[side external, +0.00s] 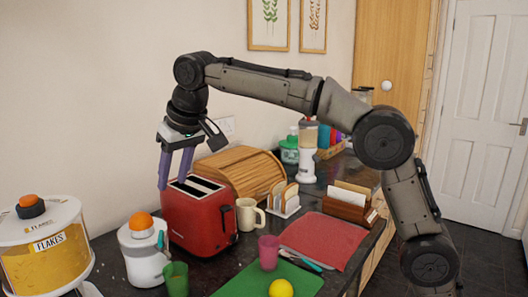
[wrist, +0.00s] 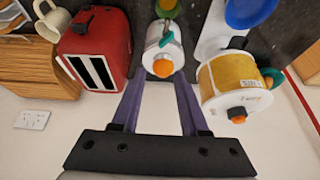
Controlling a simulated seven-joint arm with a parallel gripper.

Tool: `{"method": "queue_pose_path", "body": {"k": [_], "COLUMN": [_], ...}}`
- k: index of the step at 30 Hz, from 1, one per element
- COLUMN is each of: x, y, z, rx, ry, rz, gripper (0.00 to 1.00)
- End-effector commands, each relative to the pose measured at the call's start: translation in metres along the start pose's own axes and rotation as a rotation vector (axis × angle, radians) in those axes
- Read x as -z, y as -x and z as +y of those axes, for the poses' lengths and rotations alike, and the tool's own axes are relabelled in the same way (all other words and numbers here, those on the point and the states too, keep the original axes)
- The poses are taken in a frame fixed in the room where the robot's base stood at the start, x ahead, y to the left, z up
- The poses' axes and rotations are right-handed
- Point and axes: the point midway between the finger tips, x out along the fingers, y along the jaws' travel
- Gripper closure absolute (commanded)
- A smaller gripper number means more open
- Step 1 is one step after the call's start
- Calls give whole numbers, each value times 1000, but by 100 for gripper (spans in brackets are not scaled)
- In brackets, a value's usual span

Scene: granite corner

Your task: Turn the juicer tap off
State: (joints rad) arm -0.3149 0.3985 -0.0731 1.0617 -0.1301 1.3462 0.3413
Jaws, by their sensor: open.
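The juicer (side external: 144,264) is white with an orange (side external: 140,221) on top and stands at the left of the dark counter. A small teal tap (side external: 160,240) shows on its side; its exact setting is too small to tell. The juicer (wrist: 154,38) also shows in the wrist view, with its teal tap (wrist: 166,39) beyond the orange (wrist: 163,68). My gripper (side external: 172,183) is open and empty, its purple fingers pointing down, above the juicer and close to the toaster. In the wrist view my gripper (wrist: 157,74) has its fingertips on either side of the orange, apparently not touching it.
A red toaster (side external: 202,222) stands right beside the juicer. A flakes dispenser (side external: 45,255) is to its left. A green cup (side external: 175,278) stands by the juicer's front. A cream mug (side external: 247,214), pink cup (side external: 268,252) and green board (side external: 245,284) lie further right.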

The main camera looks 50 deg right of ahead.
Motion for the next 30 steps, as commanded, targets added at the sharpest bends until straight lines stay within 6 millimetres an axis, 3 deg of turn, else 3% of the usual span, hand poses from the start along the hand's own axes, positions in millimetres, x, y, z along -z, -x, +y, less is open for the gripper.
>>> {"method": "queue_pose_path", "body": {"k": [5,18,30], "x": [-3,-43,-94], "y": [28,80,104], "z": [18,64,96], "rx": [1,-4,-9], "ry": [-29,-86,-106], "rz": [37,77,97], "gripper": [56,56,56]}}
